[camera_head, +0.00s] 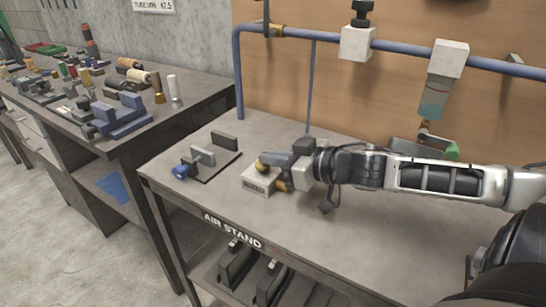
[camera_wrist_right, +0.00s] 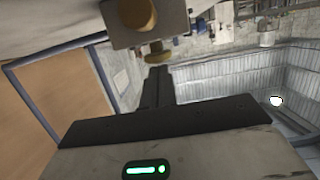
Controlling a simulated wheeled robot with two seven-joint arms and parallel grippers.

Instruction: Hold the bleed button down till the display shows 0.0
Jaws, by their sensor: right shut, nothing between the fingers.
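A small cream box (camera_head: 258,182) stands on the grey bench, with dark marking on its front face that is too small to read. A yellow button (camera_head: 262,165) shows at its top beside my gripper. In the right wrist view the box (camera_wrist_right: 172,14) is at the top edge, with a brass fitting (camera_wrist_right: 134,12) and the yellow button (camera_wrist_right: 155,53). My right gripper (camera_head: 268,158) is shut and empty, its fingertips (camera_wrist_right: 158,70) close to the button. I cannot tell whether they touch it. My left gripper is out of view.
A clamp fixture with a blue knob (camera_head: 180,172) stands left of the box. Blue pipe (camera_head: 400,46) frames the bench's back, with a clear bowl (camera_head: 434,98) hanging from it. A cluttered second bench (camera_head: 150,125) is at left. The bench front is clear.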

